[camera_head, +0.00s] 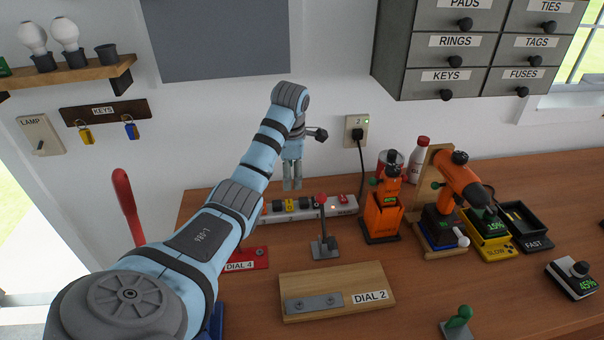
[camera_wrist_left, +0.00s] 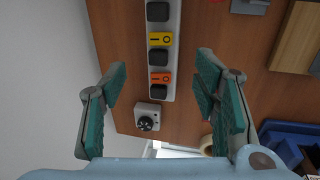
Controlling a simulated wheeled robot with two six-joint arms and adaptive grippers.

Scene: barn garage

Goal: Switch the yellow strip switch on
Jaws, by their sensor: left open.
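The yellow strip switch (camera_head: 289,205) sits on the white power strip (camera_head: 328,211) at the back of the workbench, by the wall. In the left wrist view the yellow switch (camera_wrist_left: 160,39) shows I and O marks, between two black sockets. Its on or off position is too small to tell. An orange switch (camera_wrist_left: 160,77) lies one socket away on the strip. My left gripper (camera_head: 292,186) points down above the strip, apart from it. In the wrist view its fingers (camera_wrist_left: 162,82) are spread and empty on either side of the strip. My right gripper is out of view.
A wooden DIAL 2 board (camera_head: 335,290) lies nearer. A plug (camera_head: 357,132) sits in the wall outlet. Bare bench shows between these.

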